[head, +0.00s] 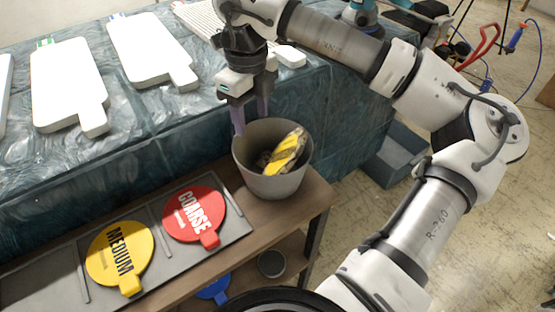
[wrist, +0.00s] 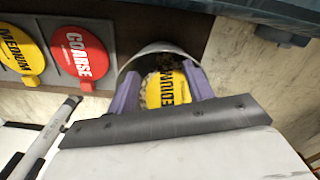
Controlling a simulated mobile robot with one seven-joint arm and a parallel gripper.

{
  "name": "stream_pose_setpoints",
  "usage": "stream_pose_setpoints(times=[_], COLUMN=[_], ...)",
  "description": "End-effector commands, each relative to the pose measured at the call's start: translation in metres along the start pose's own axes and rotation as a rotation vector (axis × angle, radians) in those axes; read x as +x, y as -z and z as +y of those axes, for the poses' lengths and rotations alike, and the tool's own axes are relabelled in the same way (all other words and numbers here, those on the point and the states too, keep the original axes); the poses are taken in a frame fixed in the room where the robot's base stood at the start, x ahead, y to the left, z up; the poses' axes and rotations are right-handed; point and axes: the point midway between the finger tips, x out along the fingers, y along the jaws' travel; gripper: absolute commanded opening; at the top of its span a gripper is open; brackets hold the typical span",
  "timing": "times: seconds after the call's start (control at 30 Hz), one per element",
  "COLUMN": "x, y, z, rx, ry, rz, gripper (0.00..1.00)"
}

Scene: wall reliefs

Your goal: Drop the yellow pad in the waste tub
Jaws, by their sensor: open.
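The grey waste tub (head: 275,186) stands on the right end of the wooden bench. A yellow pad with black lettering (head: 286,154) lies tilted inside it among crumpled brownish material; its lettering reads MEDIUM in the wrist view (wrist: 168,92). My gripper (head: 251,120) is open and points down at the tub's back left rim. In the wrist view its purple fingers (wrist: 158,82) stand apart on either side of the pad, with the tub's rim (wrist: 158,47) beyond. Another yellow MEDIUM pad (head: 120,255) lies in the grey tray, left of the tub.
A red COARSE pad (head: 194,215) lies in the grey tray (head: 158,240) beside the yellow one. A blue pad (head: 214,291) and a round grey container (head: 271,263) are on the lower shelf. White paddle-shaped boards (head: 70,85) lie on the blue-green relief surface behind.

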Motion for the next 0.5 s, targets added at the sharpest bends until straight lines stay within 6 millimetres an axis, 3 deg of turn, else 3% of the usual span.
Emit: stream_pose_setpoints(times=[0.17, 0.5], x=[-0.024, -0.101], y=[-0.001, -0.001], z=[0.000, 0.000], rx=[0.000, 0.001], ry=[0.003, 0.003], rz=[-0.001, -0.001], gripper=[0.52, 0.52])
